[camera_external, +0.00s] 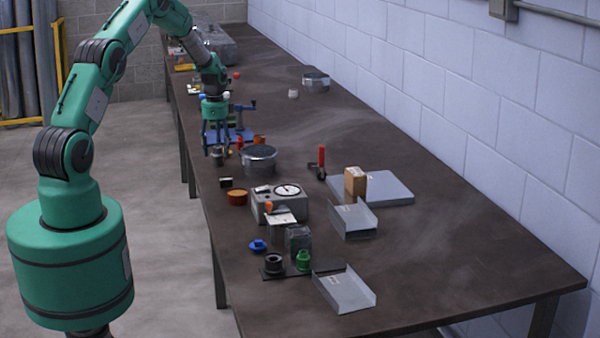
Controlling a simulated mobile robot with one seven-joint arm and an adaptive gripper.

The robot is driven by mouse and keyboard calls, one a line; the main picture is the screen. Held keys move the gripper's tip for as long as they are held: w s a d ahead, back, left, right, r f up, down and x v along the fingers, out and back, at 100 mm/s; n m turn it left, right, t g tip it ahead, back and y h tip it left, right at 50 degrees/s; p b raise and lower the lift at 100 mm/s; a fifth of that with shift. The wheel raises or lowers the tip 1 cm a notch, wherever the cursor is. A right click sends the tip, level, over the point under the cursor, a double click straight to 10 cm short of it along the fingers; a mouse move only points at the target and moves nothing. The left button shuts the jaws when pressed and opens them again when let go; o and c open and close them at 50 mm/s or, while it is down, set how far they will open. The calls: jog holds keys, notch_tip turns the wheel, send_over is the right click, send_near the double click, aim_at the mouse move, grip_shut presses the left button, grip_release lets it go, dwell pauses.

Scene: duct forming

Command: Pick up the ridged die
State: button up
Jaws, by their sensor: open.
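My gripper (217,148) points down over the left edge of the bench, near its middle length, with its fingers apart. A small dark grey piece (218,158) shows just below and between the fingertips; the fingers partly hide it, and I cannot tell if they touch it. It is too small to make out ridges, so I cannot say for sure which piece is the ridged die. Other small round pieces stand at the near end: a black one (273,263) and a green one (303,259) on a dark plate, and a blue one (258,246) beside it.
A blue vise-like tool (241,133) and small orange pieces (259,140) are just behind. A grey gauge box (279,205), orange-brown round tub (237,197) and metal trays (352,222) lie nearer. The bench's right side has free room.

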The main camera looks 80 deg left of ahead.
grip_shut()
dwell(0.3)
jog(key=shift+r, duration=0.1)
jog(key=shift+r, duration=0.7)
jog(key=s+d+r+p, duration=0.1)
jog(key=s+d+r, duration=0.2)
jog(key=s+d, duration=0.6)
jog(key=d, duration=0.3)
jog(key=shift+s+d+r, duration=0.25)
jog(key=shift+s+d, duration=0.05)
jog(key=shift+s, duration=0.05)
